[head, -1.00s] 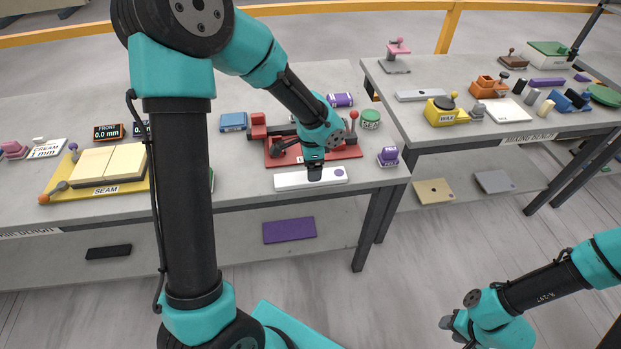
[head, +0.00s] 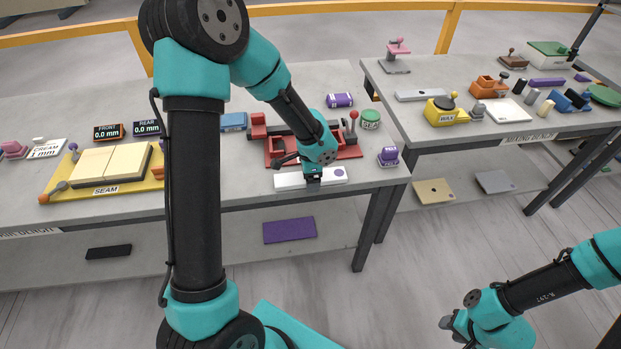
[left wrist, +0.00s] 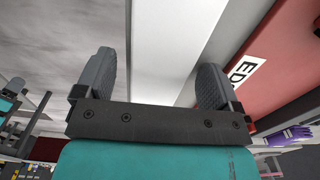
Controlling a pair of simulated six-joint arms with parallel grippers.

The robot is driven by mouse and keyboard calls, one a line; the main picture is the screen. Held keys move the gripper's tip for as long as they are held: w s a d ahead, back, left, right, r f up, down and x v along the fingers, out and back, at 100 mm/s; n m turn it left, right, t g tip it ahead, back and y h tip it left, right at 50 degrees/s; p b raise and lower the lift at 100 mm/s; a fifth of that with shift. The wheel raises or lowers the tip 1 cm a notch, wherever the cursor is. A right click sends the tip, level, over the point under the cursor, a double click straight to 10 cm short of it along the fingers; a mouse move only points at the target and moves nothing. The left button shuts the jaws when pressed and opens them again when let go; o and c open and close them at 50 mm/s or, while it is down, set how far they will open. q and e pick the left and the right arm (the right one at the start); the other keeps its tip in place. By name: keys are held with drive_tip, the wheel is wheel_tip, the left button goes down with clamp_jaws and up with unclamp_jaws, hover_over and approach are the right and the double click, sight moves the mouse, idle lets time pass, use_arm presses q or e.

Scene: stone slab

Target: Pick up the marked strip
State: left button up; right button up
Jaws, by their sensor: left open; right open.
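The marked strip (head: 289,181) is a flat white bar with a purple dot near its right end. It lies near the front edge of the left bench, in front of a red fixture. My left gripper (head: 313,183) is over the strip's middle and hides part of it. In the left wrist view the two fingers (left wrist: 155,65) are apart, with the white strip (left wrist: 165,45) showing between them. I cannot tell whether they touch it. My right gripper (head: 450,327) is open at the lower right, away from the benches.
The red fixture (head: 345,153) with levers stands close behind the strip. A purple-and-white block (head: 388,156) is to the right and a yellow SEAM board (head: 105,187) to the left. A purple panel (head: 290,230) lies on the lower shelf. The mixing bench (head: 455,137) stands at right.

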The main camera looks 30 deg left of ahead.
use_arm(q)
drive_tip(key=c, duration=1.3)
drive_tip(key=shift+r, duration=0.1)
